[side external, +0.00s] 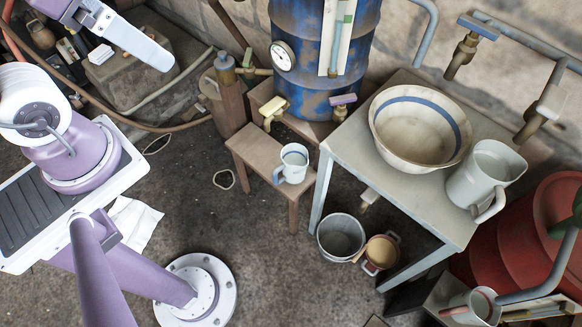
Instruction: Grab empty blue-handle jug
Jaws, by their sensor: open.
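A small pale jug (293,163) with a blue handle stands upright on a low wooden stool (258,143) near the middle of the view. Its handle is on its left side, toward the lower left. Its mouth faces up, but I cannot clearly tell whether it holds anything. My gripper (135,44) is partly in view at the upper left, cut by the top edge. It is open, well apart from the jug and to its upper left. Nothing shows in its jaws.
A grey table (345,165) at right bears a wide blue-striped bowl (408,147) and a larger grey jug (485,177). A tap (270,112) and blue barrel (310,98) stand behind the stool. A bucket (341,237) and red-handled mug (475,308) stand lower. Floor left of the stool is mostly clear.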

